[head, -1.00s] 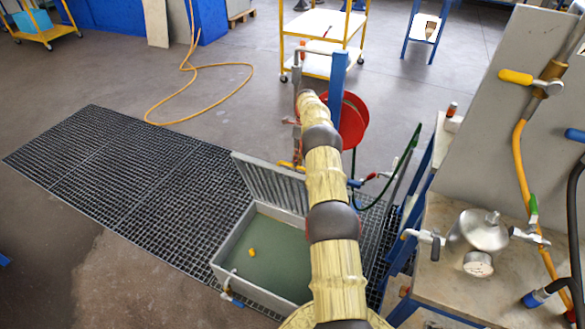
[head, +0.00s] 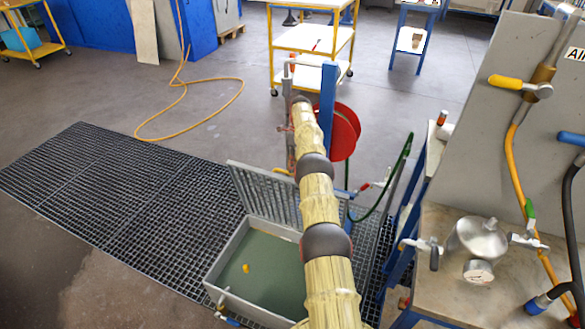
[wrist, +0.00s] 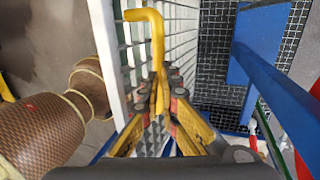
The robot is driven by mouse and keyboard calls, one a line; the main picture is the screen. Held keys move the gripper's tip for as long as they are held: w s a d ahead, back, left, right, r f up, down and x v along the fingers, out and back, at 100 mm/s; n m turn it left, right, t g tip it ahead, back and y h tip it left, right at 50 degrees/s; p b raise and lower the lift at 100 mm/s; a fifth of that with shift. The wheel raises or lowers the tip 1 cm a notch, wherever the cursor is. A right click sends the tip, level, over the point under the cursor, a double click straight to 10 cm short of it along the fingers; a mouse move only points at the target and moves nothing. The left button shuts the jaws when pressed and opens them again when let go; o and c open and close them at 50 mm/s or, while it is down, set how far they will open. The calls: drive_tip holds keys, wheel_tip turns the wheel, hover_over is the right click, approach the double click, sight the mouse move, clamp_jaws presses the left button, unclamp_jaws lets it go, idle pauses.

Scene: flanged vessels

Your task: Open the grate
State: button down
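The grate (head: 262,190) is a grey slatted lid hinged on the grey basin (head: 222,252). It stands raised and steeply tilted at the basin's far side. In the wrist view its pale slats (wrist: 180,28) run behind my gripper (wrist: 162,85). A bent yellow handle (wrist: 157,35) beside the slats runs down between my fingertips. The fingers are closed together around its lower part. In the head view my gripper is mostly hidden behind my arm, so its contact with the handle shows only in the wrist view.
A small yellow object (head: 246,268) lies in the basin. A blue post (head: 328,95) with a red reel (head: 345,132) stands behind. A workbench with a metal vessel (head: 477,240) is at right. Floor grating (head: 110,180) lies clear at left.

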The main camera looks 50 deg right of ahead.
drive_tip(key=x, duration=0.4)
drive_tip(key=shift+s, duration=0.2)
drive_tip(key=c, duration=2.4)
unclamp_jaws()
drive_tip(key=shift+o, duration=1.3)
drive_tip(key=shift+w+d+f+y, duration=0.15)
drive_tip(key=shift+w+f+y, duration=0.15)
drive_tip(key=shift+w+f, duration=0.1)
drive_tip(key=o, duration=0.3)
drive_tip(key=shift+d+r, duration=0.1)
drive_tip(key=shift+r, duration=0.3)
drive_tip(key=shift+r, duration=0.15)
wheel_tip(320, 180, up, 10)
drive_tip(key=shift+f, duration=0.1)
